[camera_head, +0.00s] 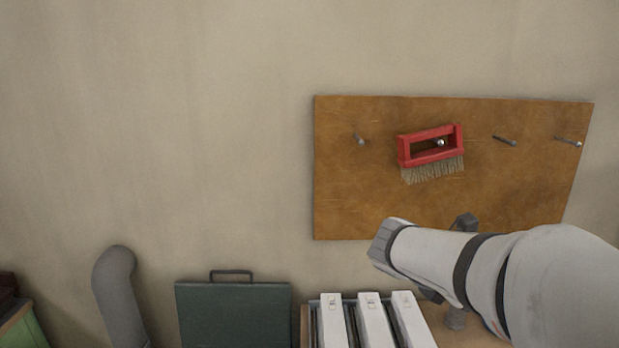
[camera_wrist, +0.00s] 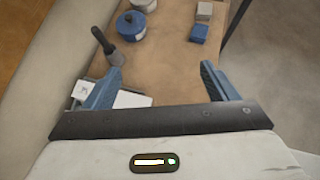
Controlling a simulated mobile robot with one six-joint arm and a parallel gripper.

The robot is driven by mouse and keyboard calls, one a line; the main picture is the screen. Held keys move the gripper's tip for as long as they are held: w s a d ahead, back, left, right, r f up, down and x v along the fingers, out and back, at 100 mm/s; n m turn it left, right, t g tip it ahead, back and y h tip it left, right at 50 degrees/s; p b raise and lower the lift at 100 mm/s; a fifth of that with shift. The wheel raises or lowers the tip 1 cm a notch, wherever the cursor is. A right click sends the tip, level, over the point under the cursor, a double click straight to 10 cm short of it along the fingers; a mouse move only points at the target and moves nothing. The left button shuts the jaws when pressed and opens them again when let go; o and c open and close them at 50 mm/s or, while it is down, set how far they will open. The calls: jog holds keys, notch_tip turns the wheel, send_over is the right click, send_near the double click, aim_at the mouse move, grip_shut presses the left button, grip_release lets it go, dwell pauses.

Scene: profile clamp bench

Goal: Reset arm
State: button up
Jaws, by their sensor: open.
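My gripper (camera_wrist: 163,74) shows in the wrist view with its two blue fingers spread wide apart. It is open, and nothing is between the fingers. Beyond the fingers is a brown bench top (camera_wrist: 165,60). In the head view my white arm reaches in from the right, in front of the lower part of a brown peg board. I cannot make out the gripper fingers there.
A red brush (camera_head: 431,153) hangs on the peg board (camera_head: 350,200). Below are a dark green case (camera_head: 235,318) and white profiles (camera_head: 372,320) in a rack. The wrist view shows a blue round container (camera_wrist: 131,27), a dark-handled tool (camera_wrist: 104,42) and small blocks (camera_wrist: 199,33).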

jog(key=s+a+f+m+y, duration=0.4)
jog(key=s+a+m+y, duration=0.1)
jog(key=m, duration=0.6)
jog(key=s+a+f+m+y, duration=0.4)
jog(key=s+a+m, duration=0.3)
jog(key=m, duration=0.3)
jog(key=shift+a+f+m+y, duration=0.15)
jog(key=shift+a+m+y, duration=0.25)
jog(key=shift+y, duration=0.1)
jog(key=shift+s, duration=0.1)
jog(key=shift+c, duration=0.4)
dwell(0.4)
